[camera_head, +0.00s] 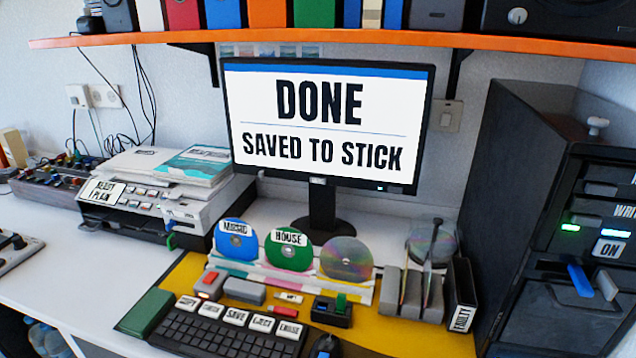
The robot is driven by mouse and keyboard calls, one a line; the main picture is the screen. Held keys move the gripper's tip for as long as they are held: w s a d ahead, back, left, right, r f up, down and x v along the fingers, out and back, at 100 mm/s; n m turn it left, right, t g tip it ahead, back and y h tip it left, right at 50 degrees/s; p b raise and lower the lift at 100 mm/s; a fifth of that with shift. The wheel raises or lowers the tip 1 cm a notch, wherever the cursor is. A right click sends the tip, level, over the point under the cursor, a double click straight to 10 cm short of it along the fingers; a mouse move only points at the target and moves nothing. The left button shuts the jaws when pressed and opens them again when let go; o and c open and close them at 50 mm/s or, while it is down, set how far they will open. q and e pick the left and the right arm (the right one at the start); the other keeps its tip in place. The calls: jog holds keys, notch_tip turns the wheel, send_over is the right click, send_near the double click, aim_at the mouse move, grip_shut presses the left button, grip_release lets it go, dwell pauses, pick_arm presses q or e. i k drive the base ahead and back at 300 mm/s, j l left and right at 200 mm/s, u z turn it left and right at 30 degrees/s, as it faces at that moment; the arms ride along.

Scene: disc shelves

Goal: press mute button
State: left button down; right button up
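No button that I can read as "mute" shows in the head view. A black keyboard (222,337) lies at the front with large white labelled keys, among them a SAVE key (235,317), an EJECT key (263,323) and an ERASE key (290,331). A mixer-like panel (58,178) with coloured knobs sits at the far left; its labels are too small to read. The monitor (320,125) reads "DONE, SAVED TO STICK". Neither of my grippers is in view.
A printer-like machine (160,200) stands left of the monitor. Discs in a rack (300,277) and grey holders (412,293) stand in front of it. A black tower (540,200) with green lights fills the right. An orange shelf (330,37) hangs above.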

aim_at(315, 180)
jog(key=j+z, duration=0.1)
jog(key=z, duration=1.55)
jog(key=k+j, duration=0.95)
jog(key=j, duration=0.25)
